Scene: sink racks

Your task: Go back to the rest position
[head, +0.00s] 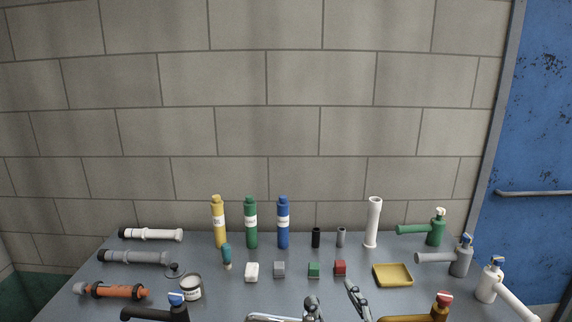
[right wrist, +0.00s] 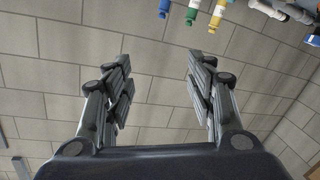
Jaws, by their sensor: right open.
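My right gripper (head: 333,296) shows at the bottom edge of the head view, over the front of the table, with its two dark fingers apart. In the right wrist view my right gripper (right wrist: 163,72) is open, with nothing between its fingers; the block wall lies behind them. My left gripper is not in view.
The grey table (head: 215,268) holds yellow (head: 219,225), green (head: 251,225) and blue (head: 283,225) bottles at the back. Small blocks, including a red one (head: 340,268), and a yellow tray (head: 393,275) stand nearer. Pipes line the left, pump-like taps the right. A black tap (head: 155,313) stands at the front.

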